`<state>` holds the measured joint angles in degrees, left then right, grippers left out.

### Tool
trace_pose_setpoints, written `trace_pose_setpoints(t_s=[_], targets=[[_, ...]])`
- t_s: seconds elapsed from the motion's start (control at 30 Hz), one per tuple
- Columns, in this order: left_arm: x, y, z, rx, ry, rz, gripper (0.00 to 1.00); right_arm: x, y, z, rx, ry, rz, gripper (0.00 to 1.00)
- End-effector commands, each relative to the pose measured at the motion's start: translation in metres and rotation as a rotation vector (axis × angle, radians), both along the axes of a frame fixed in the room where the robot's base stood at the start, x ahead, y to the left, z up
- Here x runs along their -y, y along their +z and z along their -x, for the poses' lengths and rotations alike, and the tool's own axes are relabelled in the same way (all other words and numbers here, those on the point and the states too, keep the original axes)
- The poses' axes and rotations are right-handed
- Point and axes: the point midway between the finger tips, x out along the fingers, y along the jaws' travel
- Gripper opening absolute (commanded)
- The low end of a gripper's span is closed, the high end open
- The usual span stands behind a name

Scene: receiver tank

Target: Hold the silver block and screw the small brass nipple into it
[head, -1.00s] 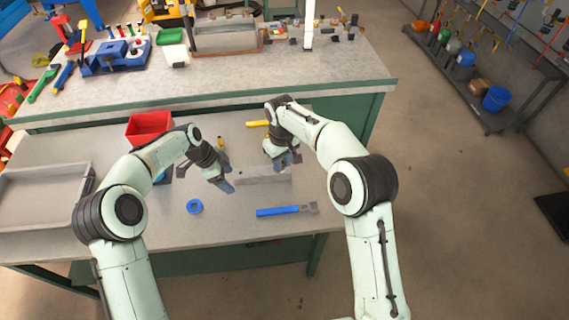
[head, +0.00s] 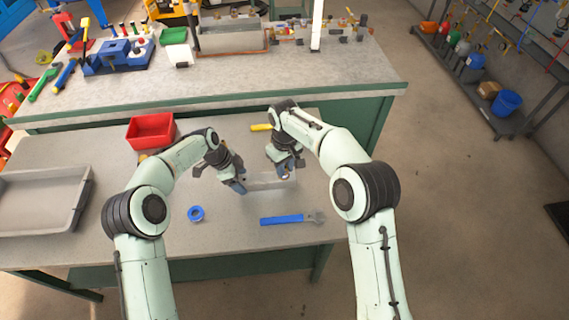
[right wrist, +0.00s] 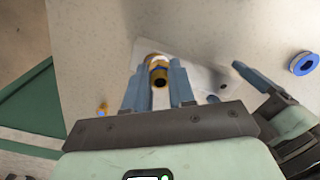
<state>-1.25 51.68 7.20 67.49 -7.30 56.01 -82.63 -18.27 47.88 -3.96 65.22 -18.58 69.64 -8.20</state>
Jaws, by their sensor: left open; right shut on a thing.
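The silver block (head: 268,181) lies on the front bench between my two grippers. It also shows in the right wrist view (right wrist: 203,75), pale, with a small dark hole. My left gripper (head: 238,186) is open at the block's left end; its fingers also show in the right wrist view (right wrist: 223,82). I cannot tell whether they touch the block. My right gripper (head: 288,172) is shut on the brass nipple (right wrist: 158,71), which sits between its blue fingers, over the block's near end in the right wrist view. Whether the nipple touches the block is unclear.
A blue tape roll (head: 196,213) and a blue-handled wrench (head: 290,219) lie in front. A red bin (head: 150,131) and a grey tray (head: 40,203) are at left. A yellow tool (head: 261,127) lies behind my right gripper.

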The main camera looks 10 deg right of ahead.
Motion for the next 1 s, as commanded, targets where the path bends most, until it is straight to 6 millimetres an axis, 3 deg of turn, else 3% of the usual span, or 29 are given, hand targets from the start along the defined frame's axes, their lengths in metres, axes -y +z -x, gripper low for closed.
trace_pose_setpoints(t_s=[0.2, 0.5, 0.57, 0.73, 1.0], targets=[[0.0044, -0.0118, -0.0005, 0.000, 0.001, 0.000, 0.74, 0.0000, -0.0002, 0.0001, 0.000, 0.000, 0.000, 0.00], [0.0049, -0.0131, -0.0007, 0.001, 0.000, 0.000, 0.74, 0.0000, -0.0002, 0.0001, 0.000, 0.000, 0.000, 0.00], [0.0049, -0.0130, -0.0006, 0.001, 0.000, 0.000, 0.58, 0.0000, -0.0002, 0.0001, 0.000, 0.000, 0.000, 0.00], [0.0049, -0.0130, -0.0006, 0.001, 0.000, 0.000, 0.03, 0.0000, -0.0002, 0.0001, 0.000, 0.000, 0.000, 0.00], [0.0049, -0.0130, -0.0006, 0.001, 0.000, 0.000, 0.00, 0.0000, -0.0003, 0.0001, 0.000, 0.000, 0.000, 0.00]])
